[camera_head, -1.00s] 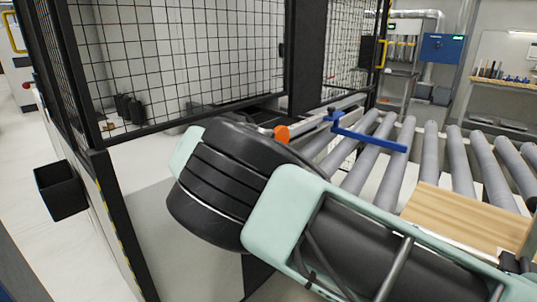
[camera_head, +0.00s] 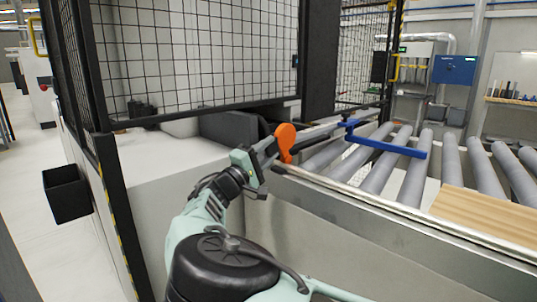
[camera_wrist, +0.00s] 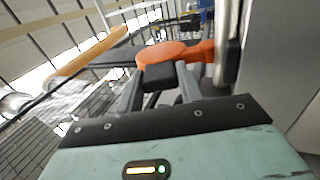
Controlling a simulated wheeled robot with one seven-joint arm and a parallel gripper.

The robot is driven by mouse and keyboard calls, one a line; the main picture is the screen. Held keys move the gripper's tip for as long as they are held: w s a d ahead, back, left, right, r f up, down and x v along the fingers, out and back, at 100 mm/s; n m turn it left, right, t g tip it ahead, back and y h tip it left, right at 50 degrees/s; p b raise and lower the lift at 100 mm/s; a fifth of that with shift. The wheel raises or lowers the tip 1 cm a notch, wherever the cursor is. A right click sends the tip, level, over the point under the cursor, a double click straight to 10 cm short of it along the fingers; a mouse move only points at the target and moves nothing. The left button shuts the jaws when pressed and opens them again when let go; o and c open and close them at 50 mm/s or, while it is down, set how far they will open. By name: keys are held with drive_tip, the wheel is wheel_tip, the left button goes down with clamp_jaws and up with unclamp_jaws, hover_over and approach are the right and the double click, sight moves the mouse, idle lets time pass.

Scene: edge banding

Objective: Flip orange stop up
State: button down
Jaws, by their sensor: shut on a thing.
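The orange stop (camera_head: 286,138) stands at the near left end of the roller conveyor in the head view, its rounded paddle upright and tilted slightly. My gripper (camera_head: 270,149) reaches it from the left and touches its side. In the wrist view, the stop (camera_wrist: 161,52) shows as an orange disc with an arm running right, just beyond my gripper (camera_wrist: 160,76). The fingers are shut on the stop; their dark tips hide part of its lower edge, so the exact contact is hard to see.
A blue bracket (camera_head: 385,143) crosses the rollers behind the stop. A wooden board (camera_head: 482,212) lies on the rollers at the right. A mesh fence (camera_head: 200,55) stands behind on the left.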

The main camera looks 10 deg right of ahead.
drive_tip(key=shift+f, duration=0.15)
drive_tip(key=c, duration=0.9)
unclamp_jaws()
drive_tip(key=b+v, duration=0.1)
drive_tip(key=v, duration=1.6)
drive_tip(key=shift+s+a, duration=0.1)
drive_tip(key=shift+s, duration=0.05)
